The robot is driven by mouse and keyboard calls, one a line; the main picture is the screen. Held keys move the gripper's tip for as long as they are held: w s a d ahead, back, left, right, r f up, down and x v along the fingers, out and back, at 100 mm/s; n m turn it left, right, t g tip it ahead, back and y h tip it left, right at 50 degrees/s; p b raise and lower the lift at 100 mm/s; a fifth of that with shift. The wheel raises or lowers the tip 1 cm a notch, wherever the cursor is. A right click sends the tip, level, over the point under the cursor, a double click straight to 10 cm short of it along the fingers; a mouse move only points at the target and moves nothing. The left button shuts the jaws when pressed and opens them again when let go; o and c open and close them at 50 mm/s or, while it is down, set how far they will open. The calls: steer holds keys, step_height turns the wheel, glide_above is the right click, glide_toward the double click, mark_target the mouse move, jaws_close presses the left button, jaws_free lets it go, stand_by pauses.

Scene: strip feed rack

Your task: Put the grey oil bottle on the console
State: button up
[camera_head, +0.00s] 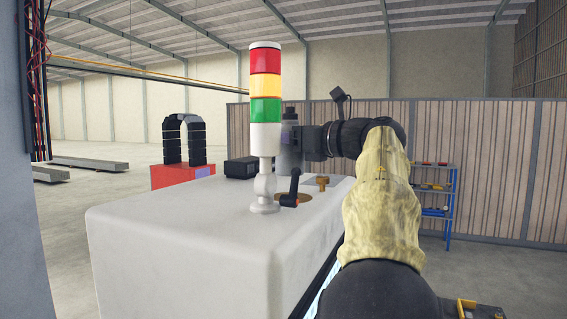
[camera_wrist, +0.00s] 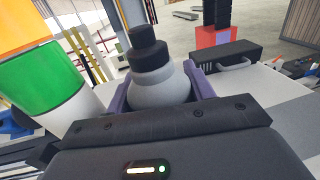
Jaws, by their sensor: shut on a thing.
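The grey oil bottle (camera_wrist: 160,88) has a black cap and stands between the two purple fingers of my gripper (camera_wrist: 158,84) in the wrist view. My gripper is shut on it. In the head view the bottle (camera_head: 290,116) shows only in part, upright behind the signal tower, with my gripper (camera_head: 289,151) around it. The console (camera_head: 180,240) is a large pale box with a flat top. The bottle is over the far part of this top; its base is hidden, so I cannot tell whether it touches.
A red, yellow and green signal tower (camera_head: 266,85) rises from the console close to my gripper. A black-handled lever (camera_head: 292,188) and a brass knob (camera_head: 322,183) are nearby. A black box (camera_head: 241,167) sits at the far edge. A blue shelf (camera_head: 434,200) stands behind my arm.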

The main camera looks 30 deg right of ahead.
mark_target(283, 159)
steer(key=shift+f, duration=0.45)
steer(key=shift+f+p, duration=0.45)
steer(key=shift+f, duration=1.45)
steer(key=shift+f, duration=0.1)
steer(key=o, duration=1.3)
steer(key=shift+o, duration=0.2)
